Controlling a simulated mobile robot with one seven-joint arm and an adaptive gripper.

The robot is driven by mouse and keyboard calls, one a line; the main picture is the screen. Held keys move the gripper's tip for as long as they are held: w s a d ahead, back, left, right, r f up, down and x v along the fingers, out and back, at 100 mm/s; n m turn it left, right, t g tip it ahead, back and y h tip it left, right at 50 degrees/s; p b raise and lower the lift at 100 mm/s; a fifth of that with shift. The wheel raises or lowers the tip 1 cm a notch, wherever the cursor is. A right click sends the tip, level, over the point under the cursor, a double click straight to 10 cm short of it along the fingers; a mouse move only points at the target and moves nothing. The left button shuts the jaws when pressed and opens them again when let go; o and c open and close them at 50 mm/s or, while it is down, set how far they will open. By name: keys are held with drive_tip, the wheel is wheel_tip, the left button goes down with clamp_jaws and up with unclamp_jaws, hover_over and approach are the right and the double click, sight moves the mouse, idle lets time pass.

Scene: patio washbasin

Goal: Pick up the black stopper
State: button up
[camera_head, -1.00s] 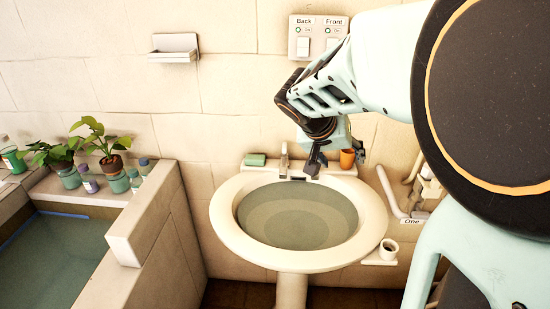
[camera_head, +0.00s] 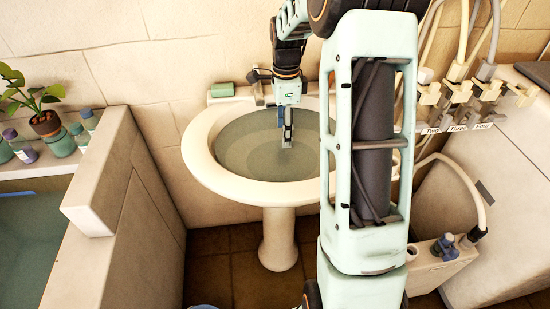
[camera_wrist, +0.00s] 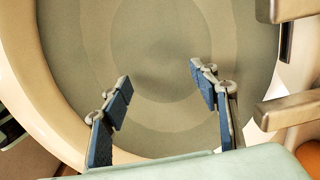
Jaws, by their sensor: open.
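I cannot make out the black stopper in either current view. My gripper (camera_head: 286,141) points down over the round washbasin (camera_head: 200,150), and nothing shows between its fingers. In the wrist view the two blue-grey fingers of my gripper (camera_wrist: 160,84) are spread apart above the basin's greenish, ringed interior. The basin's pale rim (camera_wrist: 50,75) curves along the left. A dark slot (camera_wrist: 287,40) shows on the basin's right side in the wrist view. My arm covers the basin's right part in the head view.
Metal tap parts (camera_wrist: 290,112) stand close to my right finger in the wrist view. A green block (camera_head: 222,90) lies at the basin's back left. A stone wall (camera_head: 95,175) stands left; pipes and valves (camera_head: 465,90) are at right.

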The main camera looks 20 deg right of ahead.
hover_over(283, 153)
drive_tip(key=f, duration=0.4)
drive_tip(key=shift+s+f, duration=0.1)
drive_tip(key=shift+s, duration=0.2)
drive_tip(key=shift+w+f+b, duration=0.2)
drive_tip(key=shift+f, duration=1.3)
drive_tip(key=shift+w+f+b, duration=0.15)
drive_tip(key=shift+f+b, duration=0.05)
drive_tip(key=shift+f, duration=1.25)
drive_tip(key=shift+c, duration=0.6)
drive_tip(key=c, duration=1.1)
drive_tip(key=shift+r, duration=0.1)
